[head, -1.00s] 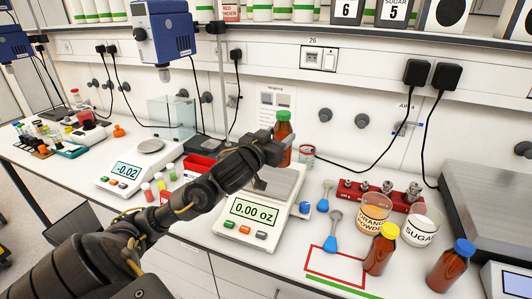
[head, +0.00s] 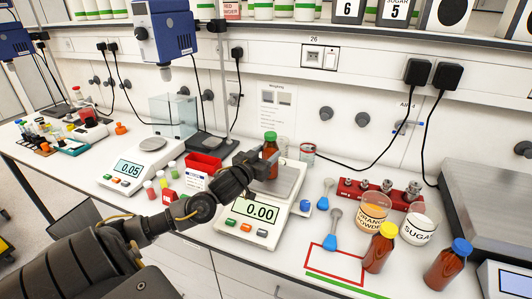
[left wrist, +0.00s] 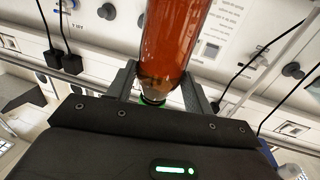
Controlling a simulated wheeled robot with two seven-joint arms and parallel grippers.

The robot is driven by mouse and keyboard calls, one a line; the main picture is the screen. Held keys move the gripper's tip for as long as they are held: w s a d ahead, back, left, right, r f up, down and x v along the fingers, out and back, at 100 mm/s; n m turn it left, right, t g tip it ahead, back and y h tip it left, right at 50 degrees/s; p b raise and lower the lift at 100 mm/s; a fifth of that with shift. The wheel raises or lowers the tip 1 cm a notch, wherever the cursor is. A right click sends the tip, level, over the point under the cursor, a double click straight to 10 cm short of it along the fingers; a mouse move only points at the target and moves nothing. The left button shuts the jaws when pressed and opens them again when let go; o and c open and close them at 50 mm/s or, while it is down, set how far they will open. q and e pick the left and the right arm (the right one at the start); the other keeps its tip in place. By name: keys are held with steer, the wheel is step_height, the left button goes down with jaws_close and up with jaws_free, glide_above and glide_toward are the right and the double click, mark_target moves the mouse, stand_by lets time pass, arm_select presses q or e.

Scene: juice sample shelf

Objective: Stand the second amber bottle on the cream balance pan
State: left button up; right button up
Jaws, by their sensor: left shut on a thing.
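My left gripper (head: 262,165) is shut on an amber bottle with a green cap (head: 270,146), held upright at the rear left of the cream balance pan (head: 287,186). The gripper hides the bottle's base, so I cannot tell whether it touches the pan. The balance (head: 248,220) reads 0.00. In the left wrist view the bottle (left wrist: 172,40) sits between the two fingers (left wrist: 160,90). A yellow-capped amber bottle (head: 379,250) and a blue-capped amber bottle (head: 449,265) stand at the right front. My right gripper is not in view.
Right of the balance are blue scoops (head: 331,243), an orange powder tub (head: 373,212), a sugar tub (head: 419,229) and a red weight rack (head: 385,197). A red outlined rectangle (head: 335,264) lies in front. A second balance (head: 140,165) and a red bin (head: 203,164) are at left.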

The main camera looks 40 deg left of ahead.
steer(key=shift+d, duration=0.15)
arm_select(q)
steer(key=shift+f, duration=0.1)
steer(key=o, duration=1.1)
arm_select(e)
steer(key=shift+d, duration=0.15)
arm_select(q)
steer(key=shift+o, duration=0.2)
steer(key=shift+s+d, duration=0.1)
steer(key=shift+s, duration=0.2)
steer(key=s+d+b, duration=0.1)
steer(key=s+b, duration=0.1)
steer(key=s, duration=0.9)
steer(key=shift+s+d+b, duration=0.15)
steer(key=shift+d+b, duration=0.15)
steer(key=shift+b, duration=0.1)
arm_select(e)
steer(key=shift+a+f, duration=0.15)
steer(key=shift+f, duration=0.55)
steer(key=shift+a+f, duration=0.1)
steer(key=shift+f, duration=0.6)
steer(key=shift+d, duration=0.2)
